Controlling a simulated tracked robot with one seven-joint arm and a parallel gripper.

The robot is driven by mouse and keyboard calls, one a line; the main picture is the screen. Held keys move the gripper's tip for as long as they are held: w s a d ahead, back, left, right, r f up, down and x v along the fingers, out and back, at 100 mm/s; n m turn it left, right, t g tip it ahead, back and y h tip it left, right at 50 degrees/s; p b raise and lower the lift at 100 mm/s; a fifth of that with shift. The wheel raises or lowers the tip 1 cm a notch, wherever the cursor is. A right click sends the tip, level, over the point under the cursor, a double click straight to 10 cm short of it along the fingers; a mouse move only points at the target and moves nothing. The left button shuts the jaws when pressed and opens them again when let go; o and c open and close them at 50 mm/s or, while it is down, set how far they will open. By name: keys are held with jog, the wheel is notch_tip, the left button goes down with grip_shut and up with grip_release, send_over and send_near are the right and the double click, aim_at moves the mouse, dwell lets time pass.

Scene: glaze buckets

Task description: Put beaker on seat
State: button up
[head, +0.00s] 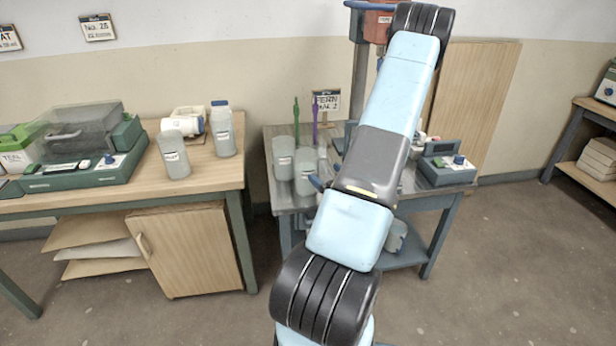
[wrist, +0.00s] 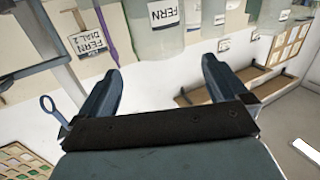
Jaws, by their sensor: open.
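Several pale containers could be the beaker; I cannot tell which is meant. A grey labelled cup (head: 173,155) stands upright on the left bench. Two more labelled pots, a rear pot (head: 283,158) and a front pot (head: 305,172), stand on the middle bench. In the wrist view a container labelled FERN (wrist: 160,40) is beyond my fingertips. My gripper (wrist: 160,75) is open, with nothing between its fingers. My arm covers the middle of the head view and hides my gripper there. I cannot make out the seat; it may be hidden behind my arm.
A blue-lidded bottle (head: 222,130) and a green device (head: 95,165) are on the left bench (head: 215,178). A grey-green instrument (head: 446,168) sits at the middle bench's right end. A post carries a red unit (head: 377,25). The floor (head: 510,260) at right is clear.

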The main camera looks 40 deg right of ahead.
aim_at(313, 163)
jog(key=w, duration=0.2)
jog(key=w+d, duration=0.1)
jog(key=w, duration=0.4)
jog(key=shift+w+d+f, duration=0.2)
jog(key=shift+w+d, duration=0.05)
jog(key=shift+w+d+f, duration=0.1)
jog(key=shift+w+d, duration=0.05)
jog(key=shift+w, duration=1.2)
jog(key=shift+w+d+f, duration=0.1)
jog(key=shift+w, duration=1.2)
jog(key=shift+r, duration=0.1)
jog(key=c, duration=1.7)
jog(key=shift+r, duration=0.15)
